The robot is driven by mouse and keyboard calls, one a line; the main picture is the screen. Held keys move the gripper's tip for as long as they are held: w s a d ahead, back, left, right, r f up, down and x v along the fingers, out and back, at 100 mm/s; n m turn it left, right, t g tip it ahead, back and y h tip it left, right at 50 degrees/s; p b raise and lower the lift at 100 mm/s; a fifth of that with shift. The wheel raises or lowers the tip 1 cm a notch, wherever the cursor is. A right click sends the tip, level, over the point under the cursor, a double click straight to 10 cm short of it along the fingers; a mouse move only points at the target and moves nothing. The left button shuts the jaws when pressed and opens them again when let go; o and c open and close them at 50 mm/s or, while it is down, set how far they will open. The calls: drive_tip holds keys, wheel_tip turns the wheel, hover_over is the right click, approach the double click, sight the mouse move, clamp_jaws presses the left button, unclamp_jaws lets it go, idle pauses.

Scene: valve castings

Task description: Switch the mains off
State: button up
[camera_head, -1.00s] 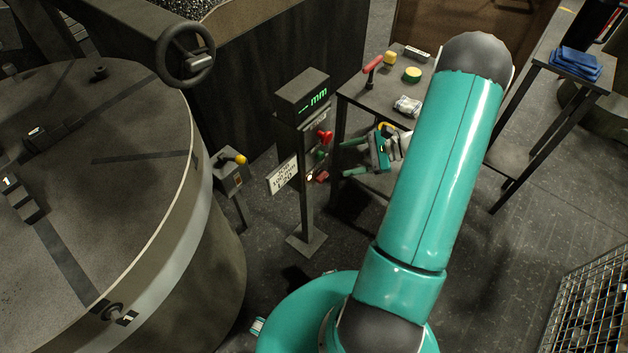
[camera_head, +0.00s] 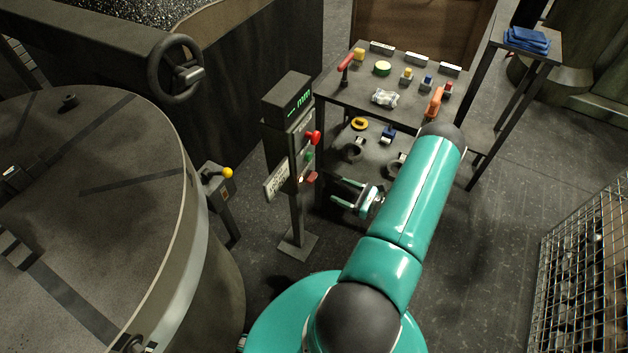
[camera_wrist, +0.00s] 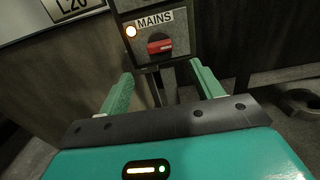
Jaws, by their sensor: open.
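The mains switch is a red handle (camera_wrist: 160,46) lying roughly level on a dark plate, under a white MAINS label (camera_wrist: 154,21), in the wrist view. A lit lamp (camera_wrist: 130,31) is left of it. In the head view the red handle (camera_head: 311,177) is low on the control post (camera_head: 297,205), below a red knob (camera_head: 313,137) and a green button (camera_head: 309,156). My gripper (camera_head: 337,191) is open and empty, just right of the post, its fingers pointing at it. In the wrist view my gripper (camera_wrist: 161,73) shows its fingers apart, below the switch and not touching it.
A large round vessel (camera_head: 80,210) fills the left, with a yellow-knobbed lever box (camera_head: 220,187) beside it. Behind my arm is a two-level bench (camera_head: 335,95) with small parts. A wire cage (camera_head: 585,265) stands at right. Floor around the post's foot is clear.

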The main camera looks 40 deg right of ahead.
sight(315, 179)
drive_tip(key=x, duration=1)
drive_tip(key=shift+w+a, duration=0.1)
drive_tip(key=shift+a, duration=0.05)
drive_tip(key=shift+c, duration=0.3)
drive_tip(key=c, duration=0.9)
